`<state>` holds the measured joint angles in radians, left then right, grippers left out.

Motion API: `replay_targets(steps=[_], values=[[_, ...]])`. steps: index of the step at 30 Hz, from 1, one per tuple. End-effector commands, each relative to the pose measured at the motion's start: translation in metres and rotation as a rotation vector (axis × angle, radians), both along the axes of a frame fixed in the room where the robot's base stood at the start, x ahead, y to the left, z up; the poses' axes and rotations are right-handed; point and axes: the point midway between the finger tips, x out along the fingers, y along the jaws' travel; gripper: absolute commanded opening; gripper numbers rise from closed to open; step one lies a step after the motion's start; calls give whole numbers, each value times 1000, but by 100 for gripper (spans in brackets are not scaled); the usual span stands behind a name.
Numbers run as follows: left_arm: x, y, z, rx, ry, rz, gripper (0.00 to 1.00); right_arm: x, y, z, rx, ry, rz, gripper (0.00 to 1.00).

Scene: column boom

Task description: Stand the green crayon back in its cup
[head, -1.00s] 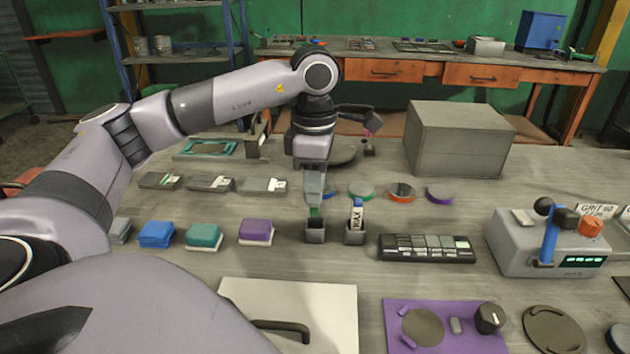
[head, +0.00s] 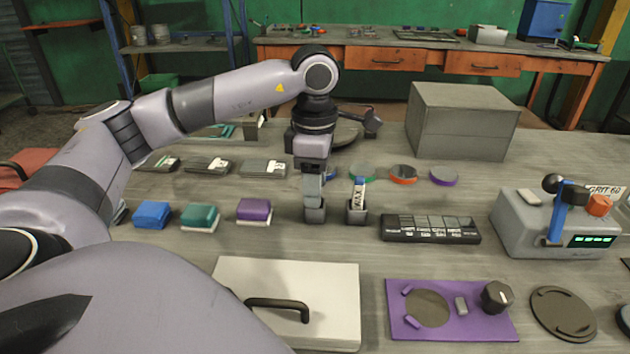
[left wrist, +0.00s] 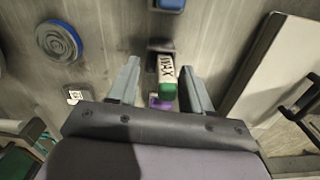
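The green crayon (left wrist: 166,78), with a white label and a green end, shows between my left fingers in the left wrist view. Its far end meets a dark cup (left wrist: 157,46) and appears to sit in it. My left gripper (left wrist: 161,92) is open, its fingers spread to either side of the crayon with a visible gap. In the head view, my left gripper (head: 314,198) points down at the grey cup (head: 315,215) and hides the crayon. My right gripper is not in view.
Blue, green and purple blocks (head: 253,211) lie to the left. A white board with a handle (head: 235,275) is in front, coloured discs (head: 403,174) behind, and a grey machine (head: 553,228) at right.

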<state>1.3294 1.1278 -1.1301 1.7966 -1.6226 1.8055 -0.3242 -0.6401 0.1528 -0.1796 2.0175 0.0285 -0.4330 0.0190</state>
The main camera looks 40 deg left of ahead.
Motion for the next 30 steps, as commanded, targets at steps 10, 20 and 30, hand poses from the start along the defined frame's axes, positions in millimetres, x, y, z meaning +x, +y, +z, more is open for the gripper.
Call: replay_targets(steps=[10, 20, 30], values=[[0, 0, 5, -1, -1, -1, 50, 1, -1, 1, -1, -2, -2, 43], [0, -1, 55, -1, -2, -1, 50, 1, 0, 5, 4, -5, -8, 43], [0, 0, 72, 0, 1, 0, 50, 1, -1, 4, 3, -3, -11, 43]])
